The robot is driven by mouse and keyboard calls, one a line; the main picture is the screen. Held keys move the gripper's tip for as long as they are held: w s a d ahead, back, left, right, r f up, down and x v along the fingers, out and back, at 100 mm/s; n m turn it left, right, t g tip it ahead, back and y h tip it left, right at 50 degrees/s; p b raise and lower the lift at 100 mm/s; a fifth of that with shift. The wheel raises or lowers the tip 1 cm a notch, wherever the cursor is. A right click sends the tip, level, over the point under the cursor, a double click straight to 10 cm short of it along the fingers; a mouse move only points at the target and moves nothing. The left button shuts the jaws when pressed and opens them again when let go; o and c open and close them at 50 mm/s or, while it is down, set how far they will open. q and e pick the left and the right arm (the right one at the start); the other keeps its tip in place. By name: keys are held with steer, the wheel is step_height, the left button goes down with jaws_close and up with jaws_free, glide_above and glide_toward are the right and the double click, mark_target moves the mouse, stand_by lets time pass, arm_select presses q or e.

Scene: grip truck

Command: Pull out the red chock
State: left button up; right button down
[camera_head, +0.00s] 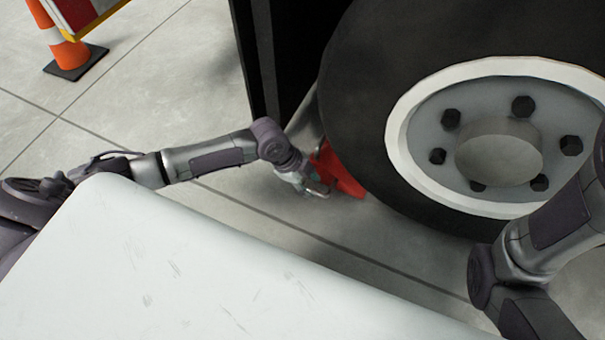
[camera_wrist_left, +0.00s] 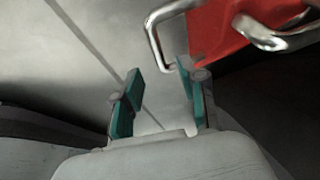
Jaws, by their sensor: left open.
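The red chock (camera_head: 338,172) sits on the floor against the lower left of the truck's tire. My left gripper (camera_head: 318,188) is right beside its left side. In the left wrist view the red chock (camera_wrist_left: 220,35) fills the top right, with a bent metal handle (camera_wrist_left: 155,38) on its near side. My left gripper (camera_wrist_left: 158,85) is open there, with its teal-padded fingers apart and nothing between them. The handle's lower end is just beyond the right fingertip; I cannot tell if they touch. Of my right arm, only links show at the lower right, and its gripper is out of view.
The large black tire (camera_head: 365,100) with its grey bolted wheel stands right of the chock. A dark truck panel (camera_head: 275,60) hangs behind my left forearm. An orange and white cone (camera_head: 75,50) stands at the far upper left.

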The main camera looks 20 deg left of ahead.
arm_select(q)
steer(key=v, duration=0.5)
steer(key=shift+r, duration=0.15)
steer(key=shift+a, duration=0.1)
